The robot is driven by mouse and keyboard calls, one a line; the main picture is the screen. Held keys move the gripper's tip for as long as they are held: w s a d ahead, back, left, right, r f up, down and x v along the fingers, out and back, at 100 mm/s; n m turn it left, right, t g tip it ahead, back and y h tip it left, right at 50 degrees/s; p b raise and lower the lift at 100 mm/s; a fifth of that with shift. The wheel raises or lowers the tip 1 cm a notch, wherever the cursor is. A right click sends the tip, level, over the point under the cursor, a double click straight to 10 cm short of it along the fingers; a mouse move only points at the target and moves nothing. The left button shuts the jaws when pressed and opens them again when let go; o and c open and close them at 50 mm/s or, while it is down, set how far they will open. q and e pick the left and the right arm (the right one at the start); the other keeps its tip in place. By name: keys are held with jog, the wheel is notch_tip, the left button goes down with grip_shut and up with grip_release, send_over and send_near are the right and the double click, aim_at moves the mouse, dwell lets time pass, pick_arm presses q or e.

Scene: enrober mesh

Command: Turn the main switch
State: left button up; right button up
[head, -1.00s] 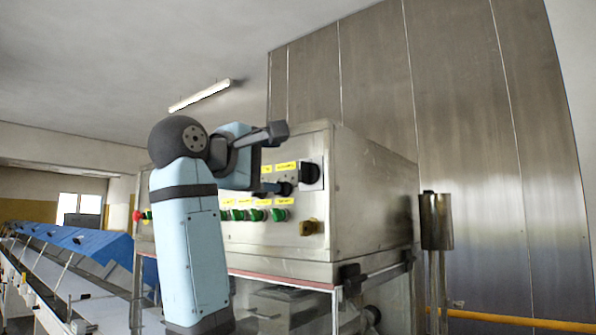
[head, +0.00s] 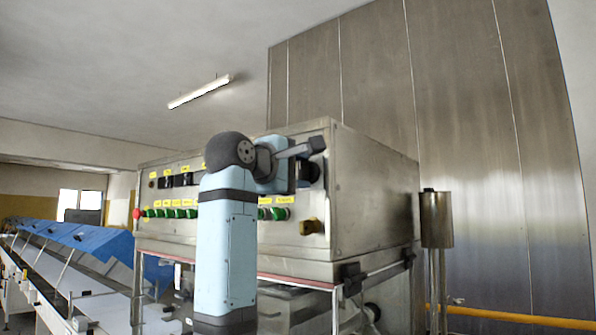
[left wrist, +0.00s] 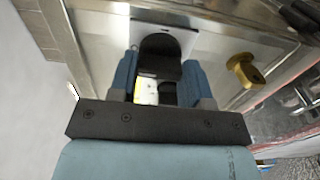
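The main switch is a black rotary knob on a light square plate at the right end of the steel cabinet's front panel. In the head view, the main switch (head: 310,174) is partly covered by my left gripper (head: 305,160). In the left wrist view, the main switch (left wrist: 160,56) stands between the blue fingers of my left gripper (left wrist: 160,78). The fingers are spread, one on each side of the knob; whether they touch it I cannot tell. My right gripper is out of view.
A brass-coloured knob (head: 311,227) sits just below the switch, with green buttons (head: 280,214) in a row to its left. A red button (head: 137,213) is at the panel's far left. A steel cylinder (head: 436,219) stands right of the cabinet.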

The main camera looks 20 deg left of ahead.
pick_arm(q)
jog(key=shift+c, duration=0.9)
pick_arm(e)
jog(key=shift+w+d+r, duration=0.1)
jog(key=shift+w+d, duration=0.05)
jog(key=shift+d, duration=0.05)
